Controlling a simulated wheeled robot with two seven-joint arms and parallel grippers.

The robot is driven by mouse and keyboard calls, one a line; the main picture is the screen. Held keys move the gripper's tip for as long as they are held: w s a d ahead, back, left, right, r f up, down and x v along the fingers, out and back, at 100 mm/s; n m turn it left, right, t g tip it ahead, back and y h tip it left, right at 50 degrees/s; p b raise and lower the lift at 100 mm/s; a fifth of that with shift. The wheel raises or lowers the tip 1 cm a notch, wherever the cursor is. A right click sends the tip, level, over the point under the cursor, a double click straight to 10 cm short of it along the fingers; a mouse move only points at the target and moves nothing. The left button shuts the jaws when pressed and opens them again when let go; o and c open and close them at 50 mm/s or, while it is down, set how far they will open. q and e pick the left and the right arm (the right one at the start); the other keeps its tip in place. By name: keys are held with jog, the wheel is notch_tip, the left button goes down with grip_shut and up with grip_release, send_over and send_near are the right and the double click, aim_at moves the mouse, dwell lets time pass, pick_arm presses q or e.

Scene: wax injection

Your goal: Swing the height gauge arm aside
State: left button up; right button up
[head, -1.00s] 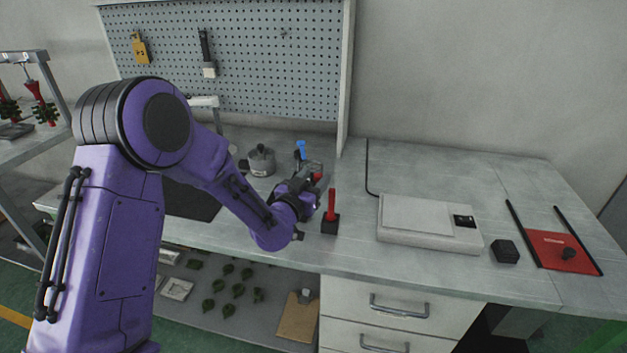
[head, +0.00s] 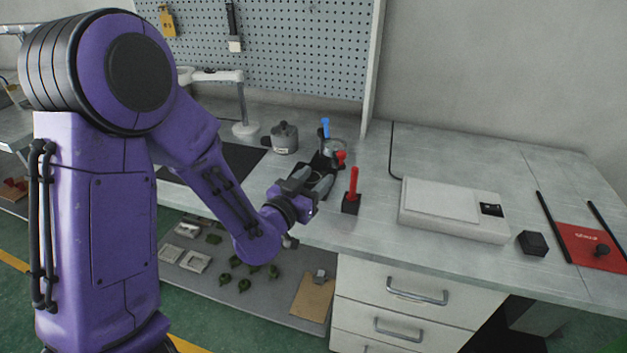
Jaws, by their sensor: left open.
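My left gripper (head: 325,180) is open over the bench, in the middle of the head view. Just behind its fingers is a small device with a blue upright handle (head: 325,128) and a red knob (head: 341,155). The fingers partly hide its dark lower part, and I cannot tell whether they touch it. A white post with a horizontal arm (head: 215,76) stands on a round base further back left, partly behind my arm. I cannot tell for sure which of these is the height gauge. My right gripper is not in view.
A black block with a red upright handle (head: 353,185) stands close to the right of my gripper. A grey lidded pot (head: 285,138) is behind left. A white flat machine (head: 452,211), a black block (head: 532,243) and a red plate (head: 590,240) are further right.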

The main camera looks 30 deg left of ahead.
pick_arm(q)
jog(key=r+p, duration=0.1)
jog(key=r, duration=0.1)
jog(key=a+r+p, duration=0.1)
jog(key=r+p, duration=0.1)
jog(key=shift+w+r, duration=0.1)
grip_shut()
jog(key=a+r+m+p, duration=0.3)
jog(key=r+p, duration=0.5)
jog(key=m+g+h+p, duration=0.1)
jog(key=m+g+h, duration=0.4)
jog(key=m, duration=1.4)
send_near(338, 157)
jog(key=shift+g+y, duration=0.3)
jog(key=shift+y, duration=0.1)
jog(key=x, duration=0.2)
jog(key=p+x, duration=0.1)
jog(key=x, duration=0.1)
jog(key=p+x, duration=0.1)
jog(key=x, duration=0.1)
jog(key=shift+w+d+r, duration=0.1)
jog(key=shift+d+r, duration=0.15)
jog(key=shift+r, duration=0.1)
jog(key=shift+w+f, duration=0.1)
jog(key=shift+w, duration=0.1)
jog(key=shift+n, duration=0.3)
